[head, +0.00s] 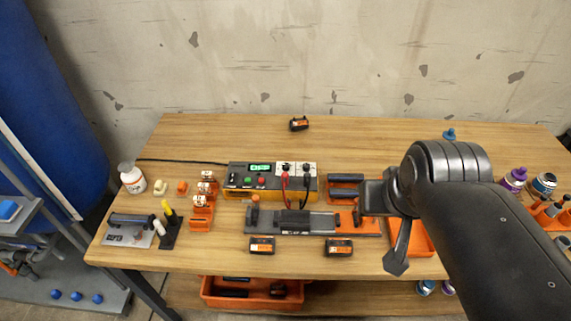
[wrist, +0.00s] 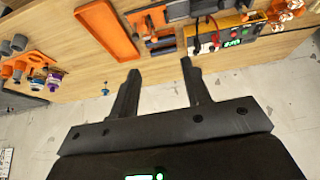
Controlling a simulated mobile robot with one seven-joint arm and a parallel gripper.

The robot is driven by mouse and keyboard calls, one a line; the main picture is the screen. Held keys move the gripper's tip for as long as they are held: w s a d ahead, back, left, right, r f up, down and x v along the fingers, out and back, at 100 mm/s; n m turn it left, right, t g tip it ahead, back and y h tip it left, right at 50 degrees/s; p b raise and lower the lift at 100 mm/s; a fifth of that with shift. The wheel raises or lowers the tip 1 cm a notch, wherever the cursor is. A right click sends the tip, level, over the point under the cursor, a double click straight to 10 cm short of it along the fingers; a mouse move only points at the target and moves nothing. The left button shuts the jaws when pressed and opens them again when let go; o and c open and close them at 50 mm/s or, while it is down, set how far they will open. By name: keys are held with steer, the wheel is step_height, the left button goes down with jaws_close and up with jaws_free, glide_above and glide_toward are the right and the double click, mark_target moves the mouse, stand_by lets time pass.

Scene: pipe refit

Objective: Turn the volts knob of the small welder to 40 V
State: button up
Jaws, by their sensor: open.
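The small welder (head: 238,182) is a dark and yellow box at the middle back of the workbench, with a lit green display (head: 260,168). Two pale panels with dark knobs sit on its right part, and red and black leads run from it. I cannot read the knob labels or settings. The welder also shows upside down at the top right of the wrist view (wrist: 226,42). My gripper (wrist: 160,68) is open and empty, apart from the welder. In the head view it is right of the welder, partly hidden by my arm.
A grey fixture (head: 340,223) with orange ends lies in front of the welder. Black-and-orange packs (head: 262,245) lie near the front edge. An orange tray (head: 424,243) is beside my gripper, and a white bottle (head: 132,178) stands at left. The bench behind the welder is mostly clear.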

steer(key=w+a+r+n+g+h, duration=0.1)
steer(key=w+a+n+g, duration=0.1)
steer(key=w+n, duration=0.5)
steer(key=n+g+y, duration=0.1)
steer(key=n+g, duration=0.3)
steer(key=n, duration=1.5)
glide_above(286, 164)
step_height(286, 164, down, 15)
step_height(286, 164, down, 11)
steer(key=shift+r, duration=0.15)
steer(key=shift+c, duration=0.2)
jaws_close()
